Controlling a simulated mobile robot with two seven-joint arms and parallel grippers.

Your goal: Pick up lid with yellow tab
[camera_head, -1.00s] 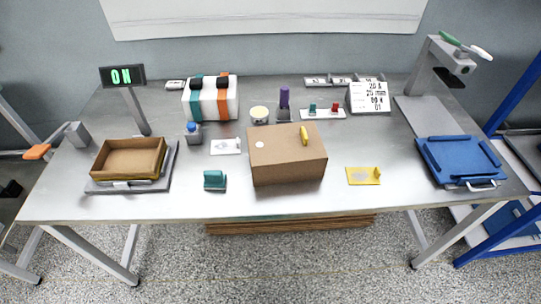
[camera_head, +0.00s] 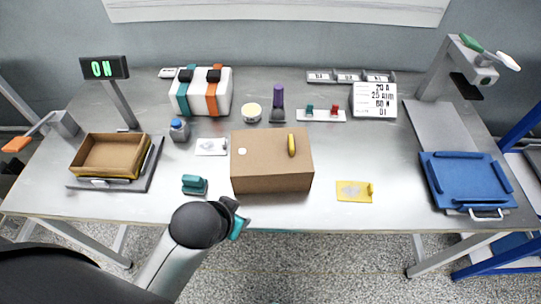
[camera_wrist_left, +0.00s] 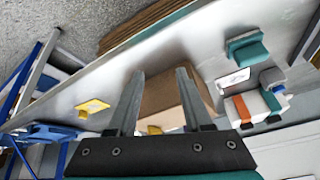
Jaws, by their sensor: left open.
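A brown box-shaped lid (camera_head: 265,177) with an upright yellow tab (camera_head: 291,146) on top stands at the middle of the steel table. A small white spot is on its top left. In the left wrist view, the brown lid (camera_wrist_left: 163,97) shows between and behind the fingers, partly hidden by them. My left gripper (camera_head: 238,218) is at the table's front edge, in front of and left of the lid, apart from it. In the left wrist view my left gripper (camera_wrist_left: 158,85) is open with nothing between its fingers. My right gripper is not in view.
A yellow plate (camera_head: 351,195) lies right of the lid, and a teal block (camera_head: 194,185) lies left. A brown tray (camera_head: 99,155) stands far left and a blue tray (camera_head: 468,181) far right. Behind are a white case (camera_head: 184,98), a purple-handled stamp (camera_head: 278,97) and a label sign (camera_head: 388,108).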

